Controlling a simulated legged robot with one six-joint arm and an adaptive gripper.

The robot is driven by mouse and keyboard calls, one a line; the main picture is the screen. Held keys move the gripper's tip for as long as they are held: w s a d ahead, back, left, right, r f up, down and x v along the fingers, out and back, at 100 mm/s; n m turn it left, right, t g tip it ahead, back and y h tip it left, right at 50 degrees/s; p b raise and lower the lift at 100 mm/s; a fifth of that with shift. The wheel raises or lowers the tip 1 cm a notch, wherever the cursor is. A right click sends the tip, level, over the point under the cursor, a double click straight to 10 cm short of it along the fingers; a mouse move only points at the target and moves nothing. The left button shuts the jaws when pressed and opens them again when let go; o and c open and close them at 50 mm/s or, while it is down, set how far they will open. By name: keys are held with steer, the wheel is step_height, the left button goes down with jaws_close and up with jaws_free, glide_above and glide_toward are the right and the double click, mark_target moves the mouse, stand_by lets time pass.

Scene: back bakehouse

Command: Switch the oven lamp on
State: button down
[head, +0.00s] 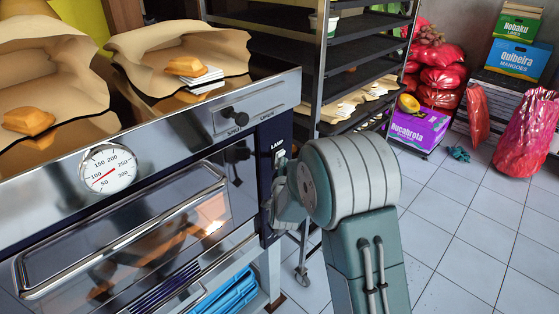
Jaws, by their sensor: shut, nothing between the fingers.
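The steel oven (150,140) fills the left side of the head view. At its right end is a dark blue panel (268,145) marked LAMP. A small pale lamp switch (280,160) shows just below that word, and its lower part is hidden by my arm. I cannot tell the switch's position. My grey-green gripper (277,188) is shut and empty, close in front of the panel just below the switch. My wrist covers part of it, and I cannot tell if the fingertips touch the panel.
Paper bags with bread (185,67) lie on top. A tray rack (322,60) stands behind. Red sacks (440,75) and a purple crate (420,125) are farther back.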

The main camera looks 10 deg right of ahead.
steer(key=shift+s+d+r, duration=0.2)
steer(key=shift+s+d, duration=0.25)
steer(key=shift+s, duration=0.15)
steer(key=s+d, duration=0.1)
steer(key=s, duration=0.1)
steer(key=s+d+r, duration=0.1)
steer(key=s+d, duration=0.1)
stand_by(0.4)
steer(key=s+a+r+n+g+y, duration=0.25)
steer(key=s+r+n+g, duration=0.2)
steer(key=s+r, duration=0.4)
steer(key=s+d+n+g, duration=0.1)
steer(key=s+n+g, duration=0.2)
steer(key=s, duration=2.3)
steer(key=g, duration=0.5)
steer(key=shift+d, duration=0.2)
